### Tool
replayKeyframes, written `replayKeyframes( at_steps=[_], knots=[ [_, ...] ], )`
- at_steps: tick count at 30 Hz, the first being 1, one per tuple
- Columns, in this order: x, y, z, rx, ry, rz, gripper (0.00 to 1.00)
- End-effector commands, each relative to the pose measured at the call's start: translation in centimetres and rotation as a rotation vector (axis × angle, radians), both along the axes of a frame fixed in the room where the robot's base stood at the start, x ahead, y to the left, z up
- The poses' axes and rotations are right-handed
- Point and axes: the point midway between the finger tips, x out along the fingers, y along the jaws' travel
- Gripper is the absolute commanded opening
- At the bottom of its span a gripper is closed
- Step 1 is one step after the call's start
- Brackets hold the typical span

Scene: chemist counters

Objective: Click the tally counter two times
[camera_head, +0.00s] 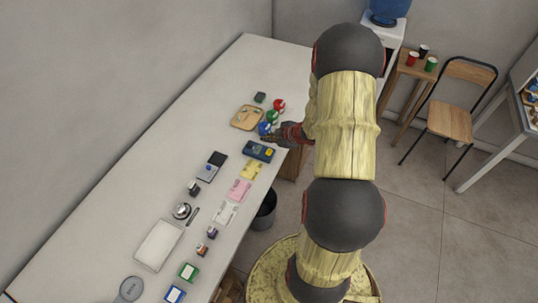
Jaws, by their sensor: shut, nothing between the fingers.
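I cannot tell for sure which thing is the tally counter, as the items are small in the head view. A dark blue device with a yellow part (258,151) lies on the counter near its right edge, just below my gripper in the picture. My gripper (266,138) is shut and empty, pointing left over the counter's edge. Its tips are close to a blue round item (264,127); I cannot tell whether they touch anything. A green (272,116) and a red round item (279,105) stand behind the blue one.
The white counter (225,75) is clear at its far end. A wooden tray (246,117) lies left of the round items. Yellow (252,169), pink (238,190) and white pads (225,213), a silver bell (181,210) and a pale tray (158,245) lie nearer.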

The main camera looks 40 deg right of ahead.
Motion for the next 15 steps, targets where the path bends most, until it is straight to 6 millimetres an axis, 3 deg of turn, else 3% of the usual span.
replayKeyframes(
  at_steps=[1,6,15],
  knots=[
    [0.0,0.0,-1.3,0.000,0.000,0.000,0.00],
    [0.0,0.0,-3.4,0.000,0.000,0.000,0.00],
    [0.0,0.0,-5.7,0.000,0.000,0.000,0.00]
  ],
)
